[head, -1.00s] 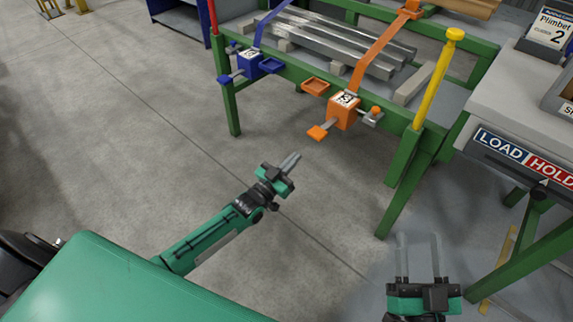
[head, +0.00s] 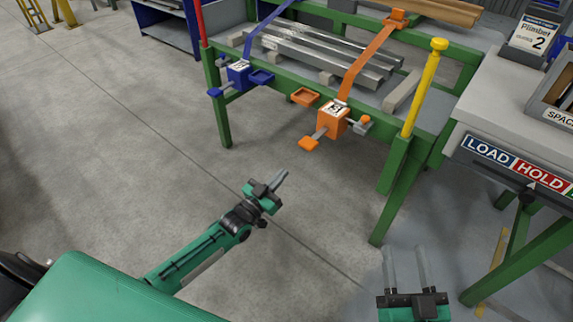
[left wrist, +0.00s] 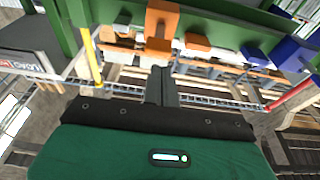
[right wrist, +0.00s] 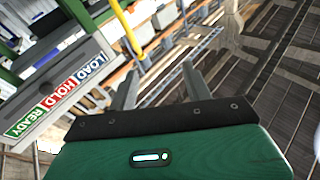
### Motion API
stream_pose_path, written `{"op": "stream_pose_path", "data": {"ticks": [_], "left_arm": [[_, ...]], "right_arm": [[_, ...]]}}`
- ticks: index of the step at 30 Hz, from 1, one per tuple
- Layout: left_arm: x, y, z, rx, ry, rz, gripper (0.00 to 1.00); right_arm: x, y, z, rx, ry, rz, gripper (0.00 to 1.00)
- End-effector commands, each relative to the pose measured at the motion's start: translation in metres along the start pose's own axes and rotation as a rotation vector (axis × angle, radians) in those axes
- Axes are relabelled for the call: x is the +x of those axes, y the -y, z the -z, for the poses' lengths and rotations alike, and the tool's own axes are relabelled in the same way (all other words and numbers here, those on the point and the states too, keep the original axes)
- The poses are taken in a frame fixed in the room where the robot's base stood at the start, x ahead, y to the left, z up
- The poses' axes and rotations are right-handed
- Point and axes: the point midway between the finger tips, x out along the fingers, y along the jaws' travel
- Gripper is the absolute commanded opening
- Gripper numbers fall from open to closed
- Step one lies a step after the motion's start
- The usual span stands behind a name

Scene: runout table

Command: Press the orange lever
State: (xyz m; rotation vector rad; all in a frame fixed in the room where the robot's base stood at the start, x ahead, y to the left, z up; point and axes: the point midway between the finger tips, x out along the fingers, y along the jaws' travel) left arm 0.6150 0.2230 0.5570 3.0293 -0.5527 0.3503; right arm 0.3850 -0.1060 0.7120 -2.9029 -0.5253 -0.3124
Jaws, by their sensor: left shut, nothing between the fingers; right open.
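The orange lever (head: 308,143) ends in a flat pad and sticks out toward me from an orange box (head: 333,120) on the front rail of the green table. My left gripper (head: 284,173) is shut and empty. In the head view it is below and left of the lever pad, apart from it. In the left wrist view the shut fingers (left wrist: 160,86) point toward orange parts (left wrist: 162,22) on the green rail; which part is the lever I cannot tell. My right gripper (head: 406,252) is open and empty at lower right. It also shows in the right wrist view (right wrist: 160,85).
A blue box (head: 238,74) with a blue lever (head: 215,92) sits left on the same rail. An orange tray (head: 305,97) is beside the orange box. A yellow post (head: 425,88) and the LOAD/HOLD bench (head: 480,105) stand right. The floor before the table is clear.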

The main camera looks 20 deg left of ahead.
Motion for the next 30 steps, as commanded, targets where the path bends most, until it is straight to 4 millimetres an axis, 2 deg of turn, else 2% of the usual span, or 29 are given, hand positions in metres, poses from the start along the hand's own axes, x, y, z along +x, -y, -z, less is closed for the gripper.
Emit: {"op": "stream_pose_path", "data": {"ticks": [9,18,24,30], "left_arm": [[0.033,-0.004,0.052,-0.013,0.179,-0.056,0.0],[0.044,-0.003,0.104,-0.007,0.384,-0.034,0.0],[0.043,0.0,0.123,0.0,0.457,-0.002,0.0],[0.041,0.001,0.126,0.001,0.477,0.009,0.0]], "right_arm": [[-0.015,0.004,-0.037,0.018,0.259,-0.006,0.5],[-0.043,0.008,-0.075,0.037,0.529,-0.007,0.5],[-0.057,0.011,-0.089,0.045,0.629,-0.007,0.5],[-0.061,0.011,-0.092,0.047,0.655,-0.006,0.5]]}}
